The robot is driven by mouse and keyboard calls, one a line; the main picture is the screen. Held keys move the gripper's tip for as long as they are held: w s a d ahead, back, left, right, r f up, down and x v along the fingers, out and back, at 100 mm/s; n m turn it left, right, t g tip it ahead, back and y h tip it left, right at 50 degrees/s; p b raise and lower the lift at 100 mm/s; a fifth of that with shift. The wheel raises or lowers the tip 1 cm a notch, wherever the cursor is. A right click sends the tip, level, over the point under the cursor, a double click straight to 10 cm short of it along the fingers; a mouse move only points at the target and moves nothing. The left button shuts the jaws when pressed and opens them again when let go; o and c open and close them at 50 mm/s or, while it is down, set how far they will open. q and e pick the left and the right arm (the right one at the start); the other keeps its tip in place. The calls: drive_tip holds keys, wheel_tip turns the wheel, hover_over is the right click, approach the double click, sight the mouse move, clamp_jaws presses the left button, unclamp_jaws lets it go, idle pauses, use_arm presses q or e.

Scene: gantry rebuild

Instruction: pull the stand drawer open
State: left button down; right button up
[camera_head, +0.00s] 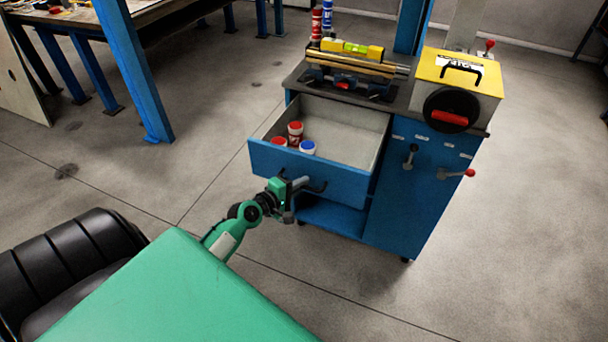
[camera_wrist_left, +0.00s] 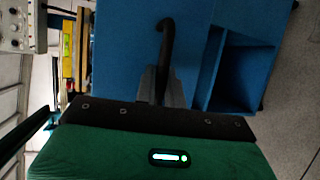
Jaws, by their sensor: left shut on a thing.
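The blue stand (camera_head: 412,200) is right of the middle in the head view. Its drawer (camera_head: 335,182) is pulled out toward me, and its pale inside shows. Two red-capped containers (camera_head: 295,130) and a blue-capped one (camera_head: 308,147) are in its left part. My left gripper (camera_head: 291,192) is at the drawer front, shut on the dark drawer handle (camera_head: 318,187). In the left wrist view the hooked end of the handle (camera_wrist_left: 165,35) sticks out past the fingers (camera_wrist_left: 160,85). The right gripper is in neither view.
On the stand top are a yellow spirit level (camera_head: 352,48) on a metal bar and a yellow-topped box (camera_head: 459,85). A blue post (camera_head: 135,75) and workbench are at the left. Floor around the stand is clear.

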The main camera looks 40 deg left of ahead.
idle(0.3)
use_arm(q)
drive_tip(key=c, duration=1.5)
unclamp_jaws()
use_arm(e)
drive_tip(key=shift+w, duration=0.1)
use_arm(q)
drive_tip(key=shift+s, duration=0.1)
drive_tip(key=b+v, duration=0.3)
drive_tip(key=v, duration=1)
drive_tip(key=shift+s, duration=0.35)
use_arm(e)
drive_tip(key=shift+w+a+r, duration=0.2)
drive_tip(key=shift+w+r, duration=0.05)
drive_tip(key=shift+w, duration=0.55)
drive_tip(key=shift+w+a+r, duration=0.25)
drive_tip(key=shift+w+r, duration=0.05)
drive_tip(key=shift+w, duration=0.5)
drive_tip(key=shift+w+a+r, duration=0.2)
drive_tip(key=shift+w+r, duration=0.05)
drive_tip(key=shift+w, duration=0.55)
use_arm(q)
drive_tip(key=shift+a, duration=0.15)
